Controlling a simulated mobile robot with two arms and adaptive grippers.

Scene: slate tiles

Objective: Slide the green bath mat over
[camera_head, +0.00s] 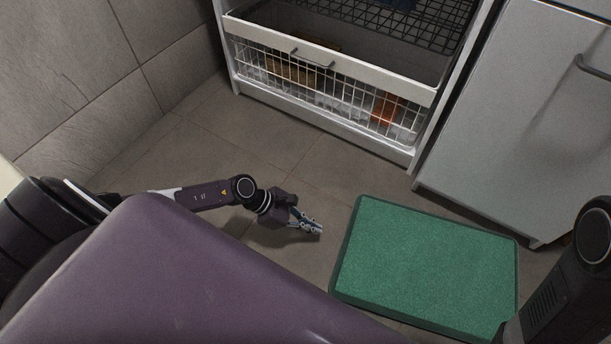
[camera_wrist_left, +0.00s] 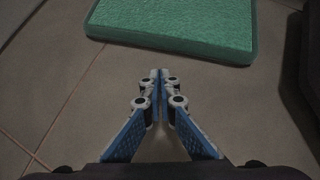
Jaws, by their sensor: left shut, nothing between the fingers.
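The green bath mat (camera_head: 430,268) lies flat on the tiled floor, right of centre in the head view. It is a thick rectangle with a darker green edge. In the left wrist view the mat (camera_wrist_left: 180,22) lies across the top, beyond the fingertips. My left gripper (camera_head: 318,230) is low over the floor, just left of the mat's left edge and apart from it. In the left wrist view its fingers (camera_wrist_left: 160,82) are together with nothing between them. My right gripper is not in view; part of my right arm covers the mat's lower right corner.
A white unit with a wire basket drawer (camera_head: 330,95) stands at the back. A grey cabinet (camera_head: 525,110) with a dark handle stands behind the mat on the right. A tiled wall (camera_head: 75,85) is on the left. Bare floor (camera_head: 250,135) lies between the left arm and the drawer.

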